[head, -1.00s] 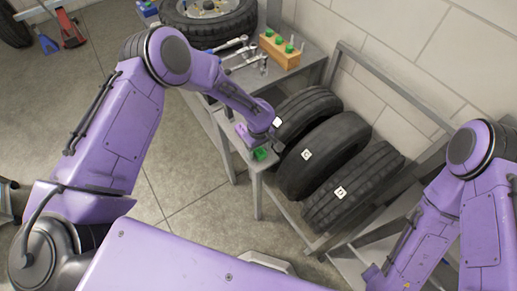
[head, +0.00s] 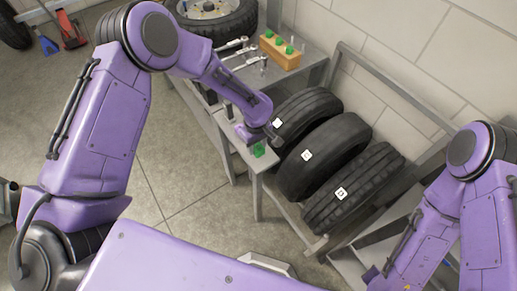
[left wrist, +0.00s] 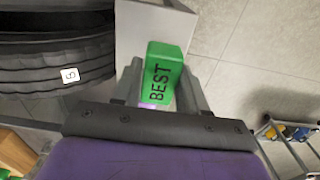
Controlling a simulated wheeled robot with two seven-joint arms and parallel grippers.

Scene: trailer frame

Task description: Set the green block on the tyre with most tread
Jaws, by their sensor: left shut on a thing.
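The green block (head: 258,150) is at the end of the narrow grey bench; the left wrist view shows it marked "BEST" (left wrist: 164,70). My left gripper (head: 253,141) is shut on it, with a finger on each side. I cannot tell whether the block is clear of the bench. Three tyres with white tags stand in a rack: the left tyre (head: 312,105) has some grooves, the middle tyre (head: 340,140) looks nearly smooth, and the right tyre (head: 370,180) has the clearest, deepest-looking grooves. One tagged tyre fills the upper left of the left wrist view (left wrist: 40,68). My right gripper is not visible.
A wooden holder (head: 279,52) with green-topped pieces and several wrenches (head: 236,52) are on the grey workbench behind. A wheel (head: 215,20) lies at the back. The rack's metal rails (head: 385,82) surround the tyres. Open floor (head: 185,170) lies left of the bench.

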